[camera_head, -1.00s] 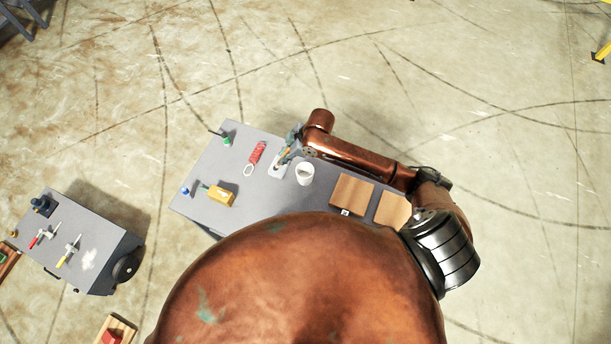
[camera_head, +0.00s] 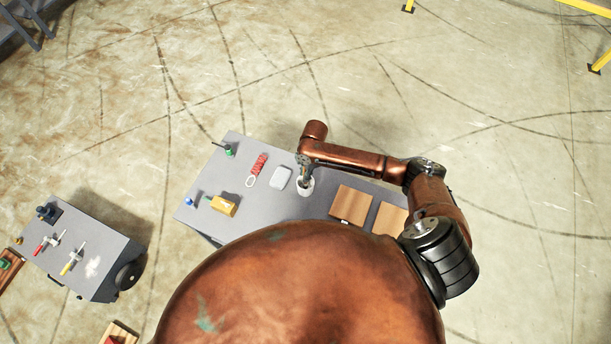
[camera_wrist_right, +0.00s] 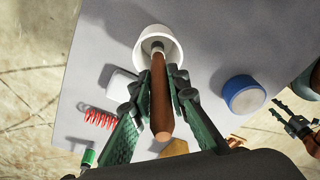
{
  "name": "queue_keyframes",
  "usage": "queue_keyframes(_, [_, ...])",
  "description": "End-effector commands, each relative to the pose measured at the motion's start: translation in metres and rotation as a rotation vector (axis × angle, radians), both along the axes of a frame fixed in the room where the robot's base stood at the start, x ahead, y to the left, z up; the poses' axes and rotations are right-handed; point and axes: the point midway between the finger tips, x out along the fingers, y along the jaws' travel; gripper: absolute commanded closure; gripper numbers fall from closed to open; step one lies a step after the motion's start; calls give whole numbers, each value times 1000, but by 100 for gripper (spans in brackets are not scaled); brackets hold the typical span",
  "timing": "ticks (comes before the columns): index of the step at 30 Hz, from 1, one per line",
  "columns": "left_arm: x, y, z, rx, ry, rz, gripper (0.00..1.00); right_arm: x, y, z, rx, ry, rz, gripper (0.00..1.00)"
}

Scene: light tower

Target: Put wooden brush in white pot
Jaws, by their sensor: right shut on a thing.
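The white pot (camera_wrist_right: 141,51) stands on the grey table, its mouth facing my right wrist camera; it also shows in the head view (camera_head: 306,190). My right gripper (camera_wrist_right: 160,76) is shut on the wooden brush (camera_wrist_right: 160,108), one green finger on each side of its brown handle. The brush's far end, with a metal collar, overlaps the pot's opening; how deep it reaches I cannot tell. In the head view, the right gripper (camera_head: 305,172) is directly over the pot. My left gripper (camera_wrist_right: 294,119) appears at the right edge of the wrist view, its fingers apart and empty.
On the grey table (camera_head: 270,205), a whitish box (camera_head: 281,177), red coil (camera_head: 258,163) and yellow container (camera_head: 223,206) lie left of the pot. Wooden boards (camera_head: 350,203) lie right. A blue round container (camera_wrist_right: 243,94) stands beside the pot in the wrist view.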

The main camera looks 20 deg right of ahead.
Motion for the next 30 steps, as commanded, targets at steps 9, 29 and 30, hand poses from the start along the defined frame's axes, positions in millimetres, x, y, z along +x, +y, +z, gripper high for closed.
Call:
queue_keyframes(9, [0,0,1,0,0,0,60,0,0,-18,0,-1,1,100])
queue_keyframes(29, [0,0,1,0,0,1,60,1,-1,-13,0,-3,1,67])
queue_keyframes(30, [0,0,1,0,0,1,60,1,-1,-9,0,-3,0,67])
